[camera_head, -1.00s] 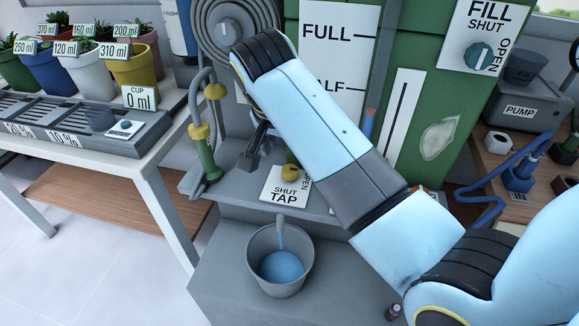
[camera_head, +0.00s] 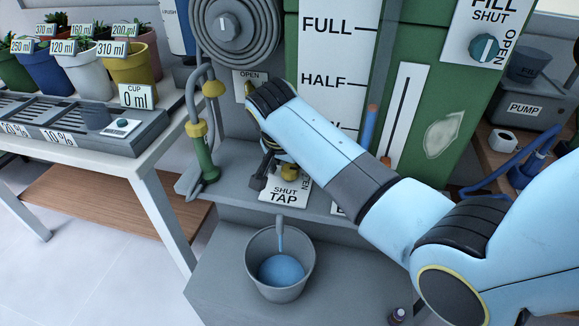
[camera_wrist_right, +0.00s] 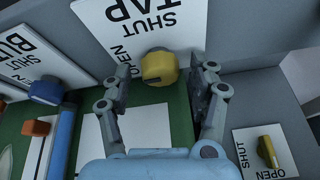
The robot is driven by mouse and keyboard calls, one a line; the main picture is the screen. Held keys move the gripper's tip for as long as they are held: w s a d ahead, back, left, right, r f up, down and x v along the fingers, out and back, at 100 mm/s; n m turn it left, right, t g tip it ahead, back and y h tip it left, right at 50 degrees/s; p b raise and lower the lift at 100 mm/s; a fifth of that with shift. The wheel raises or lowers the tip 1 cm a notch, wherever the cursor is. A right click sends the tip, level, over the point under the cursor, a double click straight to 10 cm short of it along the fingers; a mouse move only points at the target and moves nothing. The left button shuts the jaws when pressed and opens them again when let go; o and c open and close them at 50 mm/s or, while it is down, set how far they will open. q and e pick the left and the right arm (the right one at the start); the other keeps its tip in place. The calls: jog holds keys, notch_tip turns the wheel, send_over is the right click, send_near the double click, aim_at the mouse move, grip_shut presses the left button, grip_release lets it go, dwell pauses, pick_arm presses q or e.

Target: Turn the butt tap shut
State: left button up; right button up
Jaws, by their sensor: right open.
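The yellow tap knob (camera_head: 290,173) is partly hidden behind my right gripper in the head view, above the white SHUT TAP sign (camera_head: 284,193). The knob shows in full in the right wrist view (camera_wrist_right: 159,68), with the sign (camera_wrist_right: 130,20) beyond it. My right gripper (camera_head: 266,174) is open, with one finger on each side of the knob in the right wrist view (camera_wrist_right: 165,82). I cannot tell whether the fingers touch it. A pale blue stream (camera_head: 281,235) falls into the grey bucket (camera_head: 281,292), which holds blue water. My left gripper is not in view.
The green water butt (camera_head: 440,100) stands behind my right arm. A green hose fitting (camera_head: 204,155) rises left of the tap. A blue knob (camera_wrist_right: 45,91) and another yellow knob (camera_wrist_right: 267,151) flank the gripper in the wrist view. A table with potted plants stands at left.

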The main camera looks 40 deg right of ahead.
jog(key=shift+c, duration=0.2)
jog(key=c, duration=1.1)
jog(key=shift+r+n+p, duration=0.2)
jog(key=shift+n+p, duration=0.3)
jog(key=shift+p, duration=0.45)
jog(key=n+y+p, duration=0.1)
jog(key=n+p, duration=0.2)
jog(key=n+t+y+p, duration=0.1)
jog(key=n+p, duration=0.2)
jog(key=p, duration=0.1)
jog(key=shift+d+t, duration=0.1)
jog(key=shift+t, duration=0.2)
jog(key=n+y+p, duration=0.1)
jog(key=n, duration=0.1)
jog(key=shift+n+p, duration=0.3)
jog(key=n+y, duration=0.1)
jog(key=n, duration=0.1)
jog(key=shift+d+f+n+y, duration=0.1)
jog(key=shift+f+n+y, duration=0.05)
jog(key=shift+n+y, duration=0.55)
jog(key=shift+n, duration=0.9)
jog(key=shift+n+y+b, duration=0.4)
jog(key=shift+n+y, duration=0.2)
jog(key=shift+n, duration=0.9)
jog(key=shift+g, duration=0.4)
